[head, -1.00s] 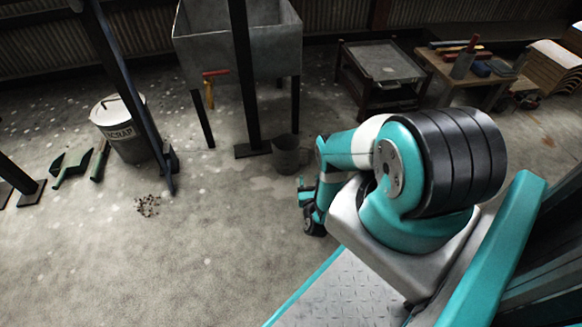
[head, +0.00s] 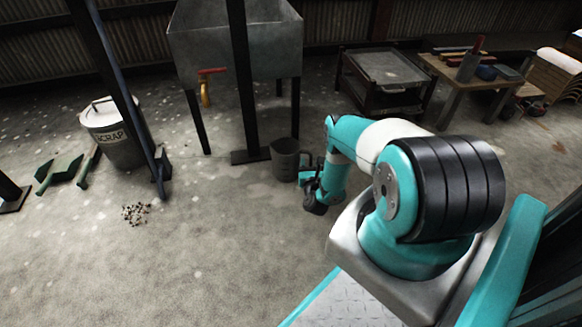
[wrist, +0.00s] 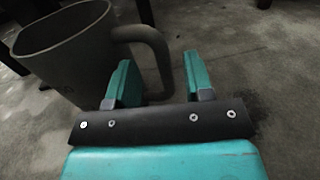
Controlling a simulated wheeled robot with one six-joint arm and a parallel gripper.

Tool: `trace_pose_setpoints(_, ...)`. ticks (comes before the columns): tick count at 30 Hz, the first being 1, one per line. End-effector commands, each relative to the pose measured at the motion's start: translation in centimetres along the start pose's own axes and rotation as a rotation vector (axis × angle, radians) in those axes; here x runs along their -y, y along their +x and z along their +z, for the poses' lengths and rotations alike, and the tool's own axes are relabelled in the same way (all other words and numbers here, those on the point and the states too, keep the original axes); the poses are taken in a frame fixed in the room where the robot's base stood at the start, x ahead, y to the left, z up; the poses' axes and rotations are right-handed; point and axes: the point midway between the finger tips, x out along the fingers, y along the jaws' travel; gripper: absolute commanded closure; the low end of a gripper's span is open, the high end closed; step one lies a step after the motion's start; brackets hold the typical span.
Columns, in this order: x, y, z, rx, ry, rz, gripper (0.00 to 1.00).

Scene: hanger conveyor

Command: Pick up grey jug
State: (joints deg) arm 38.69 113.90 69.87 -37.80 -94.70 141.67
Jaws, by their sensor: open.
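The grey jug (head: 284,160) stands upright on the concrete floor, beside the foot of a dark post. In the wrist view the jug (wrist: 68,62) fills the upper left, with its open top facing up and its handle (wrist: 160,52) on the right side. My gripper (wrist: 160,82) is open, with its two teal fingers on either side of the lower part of the handle in the picture. I cannot tell whether the handle lies between the fingers or just beyond them. In the head view my gripper (head: 308,180) is low, just right of the jug and partly hidden by my arm.
A dark post (head: 244,90) stands behind the jug, in front of a metal sink (head: 215,45) on legs. A scrap bin (head: 118,135), a green dustpan (head: 60,172) and a small debris pile (head: 136,213) are left. A low trolley (head: 385,70) stands behind right. The front floor is clear.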

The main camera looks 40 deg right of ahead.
Motion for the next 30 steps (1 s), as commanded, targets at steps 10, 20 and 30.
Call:
trace_pose_setpoints(10, 0.3, 3.7, -0.7, 0.003, 0.001, -0.002, 0.52)
trace_pose_setpoints(20, 0.2, 4.5, -0.1, 0.001, 0.0, 0.0, 0.52)
trace_pose_setpoints(30, 0.2, 4.4, 0.0, 0.001, 0.0, 0.0, 1.0)
